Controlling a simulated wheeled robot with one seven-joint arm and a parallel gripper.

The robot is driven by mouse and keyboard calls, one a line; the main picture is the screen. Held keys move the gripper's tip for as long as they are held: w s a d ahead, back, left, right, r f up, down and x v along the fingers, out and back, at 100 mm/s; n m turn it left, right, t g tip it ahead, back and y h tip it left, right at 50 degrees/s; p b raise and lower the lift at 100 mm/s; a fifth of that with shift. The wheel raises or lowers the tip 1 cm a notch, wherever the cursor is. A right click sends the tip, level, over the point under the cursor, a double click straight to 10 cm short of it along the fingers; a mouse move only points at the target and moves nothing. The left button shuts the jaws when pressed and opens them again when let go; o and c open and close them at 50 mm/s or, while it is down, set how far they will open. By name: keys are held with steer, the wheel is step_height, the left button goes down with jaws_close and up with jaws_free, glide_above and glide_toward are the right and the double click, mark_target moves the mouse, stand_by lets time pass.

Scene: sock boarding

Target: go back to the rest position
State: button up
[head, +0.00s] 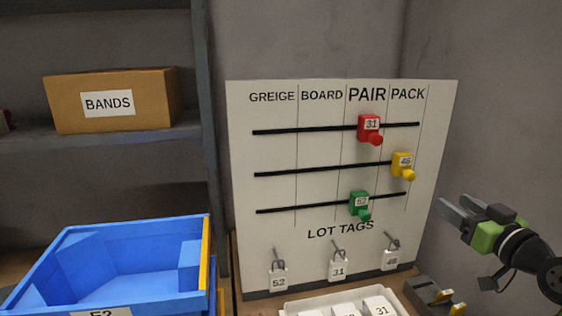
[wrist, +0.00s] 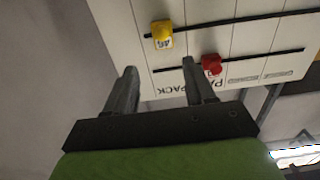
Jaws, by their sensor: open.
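My gripper (head: 448,212) is in the head view at the right, beside the right edge of the white board (head: 275,227). It is open and nothing shows between its fingers. In the wrist view my gripper (wrist: 160,75) has its two fingers apart, with the board (wrist: 120,30) beyond them. The board has a red slider (head: 369,128) in the PAIR column on the top track. A yellow slider (head: 402,165) is in the PACK column on the middle track. A green slider (head: 360,204) is in the PAIR column on the bottom track. The red (wrist: 211,64) and yellow (wrist: 162,34) sliders show in the wrist view.
Lot tags 52 (head: 278,280), 31 (head: 338,270) and a third tag (head: 392,259) hang below the tracks. A white tray (head: 290,297) with labelled items stands in front. A blue bin (head: 130,290) is at left. A BANDS box (head: 150,100) sits on a shelf.

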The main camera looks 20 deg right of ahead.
steer(key=w+a+n+g+y+p, duration=0.2)
steer(key=w+a+g, duration=0.25)
steer(key=a, duration=0.95)
steer(key=s+a+f+g+p, duration=0.1)
steer(key=a+g, duration=0.1)
steer(key=a, duration=0.5)
steer(key=s+a+f+g+p, duration=0.1)
steer(key=s+a+f+p, duration=0.1)
steer(key=a, duration=0.4)
steer(key=s+a+f+g+p, duration=0.1)
steer(key=s+a+f+g, duration=0.1)
steer(key=s, duration=0.7)
steer(key=s+a+f+m+g+h+p, duration=0.1)
steer(key=s+a+f+g, duration=0.1)
steer(key=s, duration=0.7)
steer(key=shift+a+f+g, duration=0.25)
steer(key=shift+a+g, duration=0.2)
steer(key=shift+a, duration=0.3)
